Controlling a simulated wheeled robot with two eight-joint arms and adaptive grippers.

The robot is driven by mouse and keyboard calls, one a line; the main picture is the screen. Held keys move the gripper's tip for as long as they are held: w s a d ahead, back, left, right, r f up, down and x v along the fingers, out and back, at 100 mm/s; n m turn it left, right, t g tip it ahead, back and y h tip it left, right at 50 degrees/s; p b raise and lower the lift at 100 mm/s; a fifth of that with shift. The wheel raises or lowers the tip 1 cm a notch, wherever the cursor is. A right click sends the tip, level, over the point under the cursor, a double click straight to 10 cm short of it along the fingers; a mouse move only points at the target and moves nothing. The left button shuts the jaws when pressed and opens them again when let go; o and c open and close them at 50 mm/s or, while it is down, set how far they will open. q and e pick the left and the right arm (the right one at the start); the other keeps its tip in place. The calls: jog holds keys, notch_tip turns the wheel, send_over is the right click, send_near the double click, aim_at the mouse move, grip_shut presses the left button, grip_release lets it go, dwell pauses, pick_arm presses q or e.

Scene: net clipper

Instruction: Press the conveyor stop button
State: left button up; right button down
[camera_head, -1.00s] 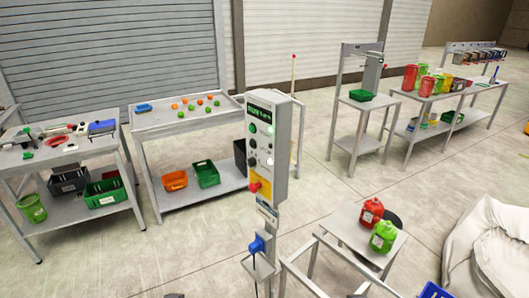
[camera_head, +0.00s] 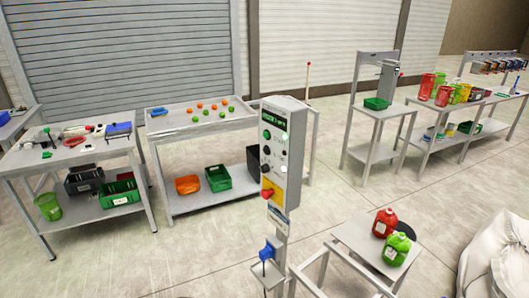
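A grey control box (camera_head: 283,152) stands upright on a post near the middle of the head view. It has a lit green display at the top and a column of knobs and buttons on its left-facing side. A green button (camera_head: 267,134) sits near the top of the column, with dark knobs below it. A red button (camera_head: 267,195) on a yellow plate is at the bottom. No label marks a conveyor stop button that I can read. Neither of my grippers is in view.
A low grey stand with a red jug (camera_head: 385,222) and a green jug (camera_head: 397,248) is right of the post. Grey tables with tools (camera_head: 70,150) and small balls (camera_head: 205,115) stand behind left. A white sack (camera_head: 497,255) lies at right. Floor left of the post is clear.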

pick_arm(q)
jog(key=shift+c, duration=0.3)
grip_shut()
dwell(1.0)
